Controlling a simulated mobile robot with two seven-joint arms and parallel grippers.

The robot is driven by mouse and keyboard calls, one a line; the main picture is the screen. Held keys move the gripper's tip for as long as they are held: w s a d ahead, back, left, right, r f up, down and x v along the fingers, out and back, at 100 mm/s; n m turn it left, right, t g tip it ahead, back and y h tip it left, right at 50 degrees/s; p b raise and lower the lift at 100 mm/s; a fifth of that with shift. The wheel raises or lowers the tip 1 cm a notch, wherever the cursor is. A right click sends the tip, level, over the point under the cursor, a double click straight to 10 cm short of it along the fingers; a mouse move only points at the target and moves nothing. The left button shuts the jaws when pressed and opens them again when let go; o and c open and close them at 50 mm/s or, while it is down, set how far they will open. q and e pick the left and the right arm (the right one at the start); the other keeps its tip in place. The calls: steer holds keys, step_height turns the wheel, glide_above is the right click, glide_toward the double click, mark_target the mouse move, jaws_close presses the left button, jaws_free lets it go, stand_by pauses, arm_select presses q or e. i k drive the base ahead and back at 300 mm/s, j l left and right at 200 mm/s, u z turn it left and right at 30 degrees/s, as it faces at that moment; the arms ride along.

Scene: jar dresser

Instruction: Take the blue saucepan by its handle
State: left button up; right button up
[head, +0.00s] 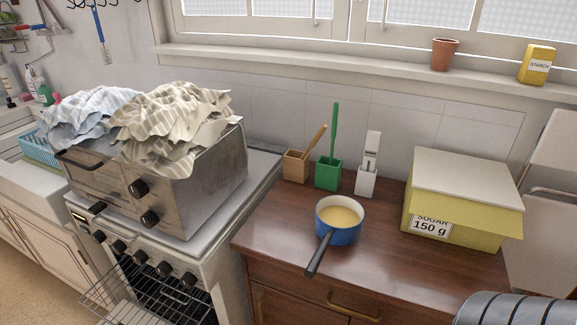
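The blue saucepan (341,236) stands upright on the brown wooden dresser top (284,238), near its front. It holds a pale yellow content. Its dark handle (319,254) points toward the front and slightly left, with its end near the dresser's front edge. Nothing touches the saucepan or its handle. Neither of my grippers shows in the head view.
Behind the saucepan stand a brown holder (295,167), a green holder (328,174) and a white holder (366,182), with tall items in them. A yellow sugar box (463,205) stands to the right. The stove (205,258) adjoins on the left, its oven door open.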

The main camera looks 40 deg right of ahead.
mark_target(339, 219)
steer(key=z, duration=1.6)
